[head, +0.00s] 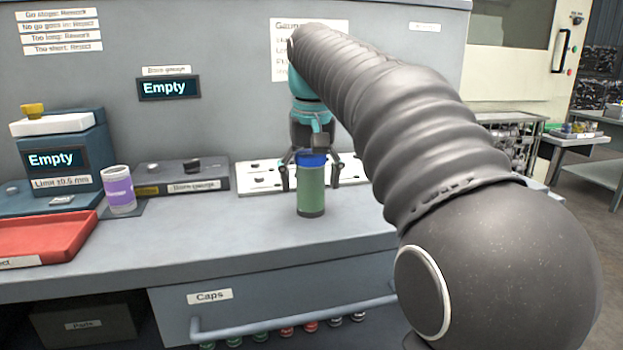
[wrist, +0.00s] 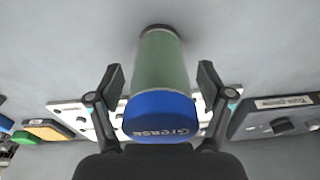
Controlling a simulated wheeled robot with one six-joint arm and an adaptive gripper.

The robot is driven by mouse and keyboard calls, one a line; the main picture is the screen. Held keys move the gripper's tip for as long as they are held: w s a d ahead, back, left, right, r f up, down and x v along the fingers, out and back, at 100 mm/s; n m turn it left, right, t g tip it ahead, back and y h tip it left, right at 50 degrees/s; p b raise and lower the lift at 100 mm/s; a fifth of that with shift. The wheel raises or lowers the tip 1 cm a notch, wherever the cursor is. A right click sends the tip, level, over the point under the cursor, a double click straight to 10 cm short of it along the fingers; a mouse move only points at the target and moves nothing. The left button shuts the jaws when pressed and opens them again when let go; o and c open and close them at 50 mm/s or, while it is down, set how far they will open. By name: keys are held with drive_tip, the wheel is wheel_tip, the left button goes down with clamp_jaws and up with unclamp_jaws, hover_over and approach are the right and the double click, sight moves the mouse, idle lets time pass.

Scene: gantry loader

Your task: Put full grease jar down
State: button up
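The full grease jar (head: 311,190) is a green cylinder with a blue cap and dark base. In the head view it stands upright on the grey bench top (head: 255,222), in front of a white plate. In the wrist view the jar (wrist: 160,70) shows its blue cap, lettered "Grease", nearest the camera. My gripper (head: 311,180) is above it, pointing down, with one finger on each side of the cap and upper body. Narrow gaps show between both fingers and the jar in the wrist view (wrist: 161,82), so it is open around the jar.
A white plate with holes (head: 262,178) lies behind the jar. To the left are a bore gauge box (head: 190,178), a purple-banded container (head: 118,190), a blue gauge station (head: 60,150) and a red tray (head: 45,238). The bench front is clear around the jar.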

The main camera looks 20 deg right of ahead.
idle(0.3)
drive_tip(key=r, duration=0.6)
drive_tip(key=shift+s+r, duration=0.3)
drive_tip(key=shift+s, duration=0.05)
drive_tip(key=shift+s+r, duration=0.2)
drive_tip(key=shift+r, duration=0.25)
